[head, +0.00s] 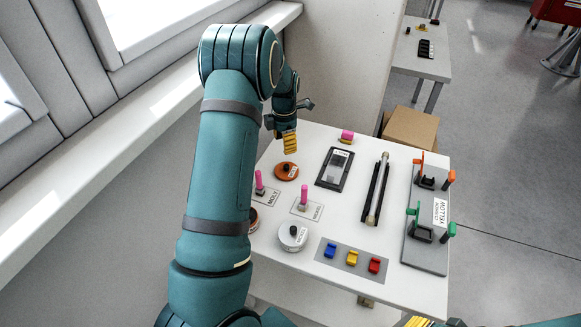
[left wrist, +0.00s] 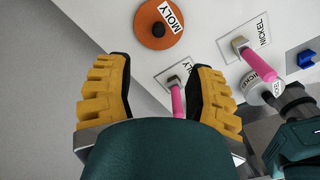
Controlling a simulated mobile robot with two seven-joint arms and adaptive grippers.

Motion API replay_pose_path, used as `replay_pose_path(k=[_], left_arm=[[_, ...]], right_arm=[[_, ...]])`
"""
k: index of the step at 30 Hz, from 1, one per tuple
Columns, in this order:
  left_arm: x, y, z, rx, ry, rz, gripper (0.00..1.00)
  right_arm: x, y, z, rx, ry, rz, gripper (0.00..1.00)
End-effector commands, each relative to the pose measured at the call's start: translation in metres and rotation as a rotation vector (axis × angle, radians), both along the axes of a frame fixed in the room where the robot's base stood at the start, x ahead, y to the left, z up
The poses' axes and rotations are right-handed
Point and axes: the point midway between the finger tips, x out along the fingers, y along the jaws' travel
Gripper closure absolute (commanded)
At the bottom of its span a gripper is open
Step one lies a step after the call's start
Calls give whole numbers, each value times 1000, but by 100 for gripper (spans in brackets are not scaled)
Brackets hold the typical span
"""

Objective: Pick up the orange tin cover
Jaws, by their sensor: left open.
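The orange tin cover (head: 287,170) is a flat round disc with a dark knob, lying on the white table near its far left side. In the left wrist view the cover (left wrist: 150,30) carries a white MOLY label and lies beyond the fingertips. My left gripper (head: 290,148) is above the table near the cover, apart from it. Its yellow fingers (left wrist: 160,75) are spread, with nothing held between them. A yellow ribbed part of my right gripper (head: 414,322) shows at the bottom edge; the rest is cut off.
Pink-handled brushes (head: 303,195) stand by MOLY and NICKEL labels. A white lidded tin (head: 293,236) is nearer; another round tin (head: 253,218) is partly hidden by my arm. A grey stand (head: 425,245) with orange and green clamps is at right. A windowsill (head: 130,130) runs along the left.

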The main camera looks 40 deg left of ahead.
Motion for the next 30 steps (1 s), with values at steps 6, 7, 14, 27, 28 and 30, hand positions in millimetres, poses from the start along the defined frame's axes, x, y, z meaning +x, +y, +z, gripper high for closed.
replay_pose_path(k=[6, 7, 14, 27, 28, 30], left_arm=[[0, 0, -43, -2, 3, 0, 46], [0, 0, -47, -1, 3, 1, 46], [1, 0, -63, 0, 0, 0, 46], [7, 0, -112, -1, 2, 0, 46], [7, 0, -114, 0, 1, 0, 46], [7, 0, -115, 0, 0, 0, 46]], right_arm=[[0, 0, -5, -1, 0, 0, 64], [0, 0, -5, -1, 0, 0, 64], [0, 0, -6, -1, -1, 0, 64], [0, 1, -10, -2, 1, 1, 64], [0, 1, -10, -1, 1, 1, 64], [0, 1, -10, -1, 1, 1, 64]])
